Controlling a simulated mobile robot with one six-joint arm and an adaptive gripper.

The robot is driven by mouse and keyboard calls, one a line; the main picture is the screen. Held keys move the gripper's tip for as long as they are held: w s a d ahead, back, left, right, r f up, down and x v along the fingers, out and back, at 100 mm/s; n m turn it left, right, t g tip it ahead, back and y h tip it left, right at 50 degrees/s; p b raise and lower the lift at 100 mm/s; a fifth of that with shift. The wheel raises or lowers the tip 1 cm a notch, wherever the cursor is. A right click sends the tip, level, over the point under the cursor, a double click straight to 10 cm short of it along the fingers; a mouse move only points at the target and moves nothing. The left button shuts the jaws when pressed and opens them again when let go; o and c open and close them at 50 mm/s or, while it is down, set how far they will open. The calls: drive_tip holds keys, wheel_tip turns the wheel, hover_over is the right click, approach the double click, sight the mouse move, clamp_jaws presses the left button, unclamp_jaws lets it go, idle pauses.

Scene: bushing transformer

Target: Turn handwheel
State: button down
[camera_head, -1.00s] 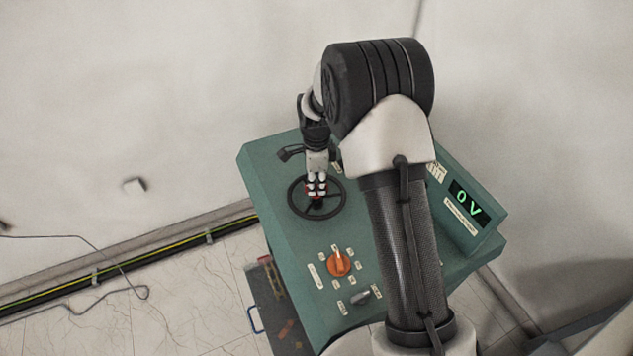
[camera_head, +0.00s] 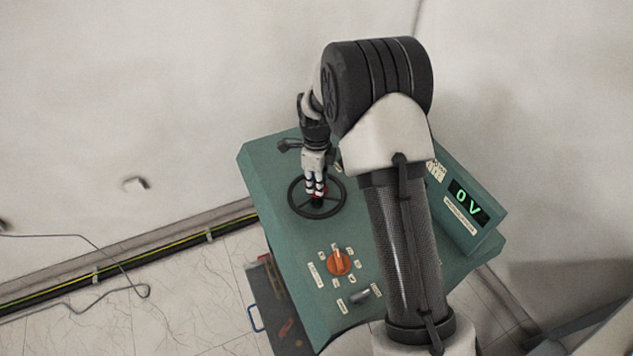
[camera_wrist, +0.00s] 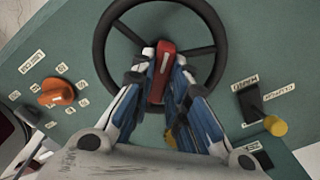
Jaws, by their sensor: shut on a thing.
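The black handwheel (camera_head: 341,203) lies on the sloped green panel in the head view, with a rim and spokes. In the wrist view the handwheel (camera_wrist: 101,50) fills the upper middle, with a red hub piece (camera_wrist: 163,62) bearing a white mark. My gripper (camera_head: 315,192) is over the hub from above, and in the wrist view its fingers (camera_wrist: 160,78) close on both sides of the red piece. The lower part of the hub is hidden between the fingers.
The green panel (camera_head: 292,240) carries an orange knob (camera_head: 339,262), a grey lever (camera_head: 361,296) and a display (camera_head: 468,203) reading 0 V. In the wrist view a black switch (camera_wrist: 249,101) and a yellow knob (camera_wrist: 275,125) sit right of the wheel.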

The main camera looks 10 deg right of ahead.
drive_tip(key=c, duration=1.6)
unclamp_jaws()
drive_tip(key=shift+o, duration=0.2)
wheel_tip(320, 180, up, 12)
